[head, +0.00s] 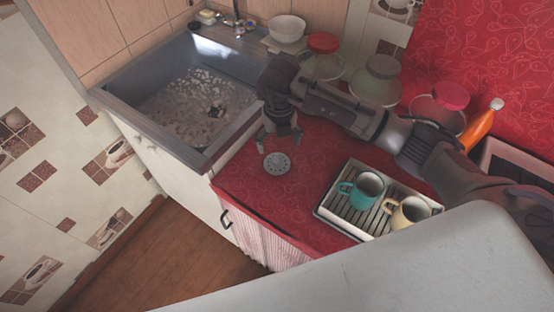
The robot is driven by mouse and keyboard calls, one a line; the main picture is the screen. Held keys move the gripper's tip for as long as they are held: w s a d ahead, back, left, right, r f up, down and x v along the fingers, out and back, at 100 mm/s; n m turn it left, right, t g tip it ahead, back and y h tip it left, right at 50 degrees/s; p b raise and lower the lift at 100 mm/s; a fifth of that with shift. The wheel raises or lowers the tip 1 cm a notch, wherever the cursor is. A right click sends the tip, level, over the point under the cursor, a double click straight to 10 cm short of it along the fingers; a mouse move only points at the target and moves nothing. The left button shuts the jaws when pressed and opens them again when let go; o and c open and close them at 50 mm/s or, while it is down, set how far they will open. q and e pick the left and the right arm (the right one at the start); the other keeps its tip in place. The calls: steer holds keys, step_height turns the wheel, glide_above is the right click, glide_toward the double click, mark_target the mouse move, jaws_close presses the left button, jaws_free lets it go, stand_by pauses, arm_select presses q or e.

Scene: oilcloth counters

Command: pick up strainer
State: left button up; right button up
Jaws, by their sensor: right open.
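The strainer (277,163) is a small round grey disc with holes. It lies on the red patterned counter (246,180), close to the sink's right edge. My right gripper (279,138) is open and points down just above and behind the strainer. The fingers look apart from the strainer; the exact height of the gap is hard to tell. My left gripper is not in view.
The sink (180,60) is at the left. A white drying rack (340,222) holds a teal mug (361,192) and a cream mug (407,212).

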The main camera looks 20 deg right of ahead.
mark_target(278, 160)
step_height(278, 160, down, 2)
steer(key=shift+f, duration=0.15)
steer(key=shift+w+f, duration=0.15)
steer(key=shift+f, duration=0.1)
steer(key=f+p, duration=0.1)
steer(key=f, duration=0.3)
steer(key=shift+a+f+p, duration=0.15)
steer(key=shift+a+p, duration=0.05)
steer(key=shift+p, duration=0.2)
steer(key=shift+f, duration=0.4)
steer(key=c, duration=0.8)
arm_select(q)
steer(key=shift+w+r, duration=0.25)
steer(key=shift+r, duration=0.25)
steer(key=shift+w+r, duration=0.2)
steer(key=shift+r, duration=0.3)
arm_select(e)
steer(key=shift+s, duration=0.25)
jaws_close()
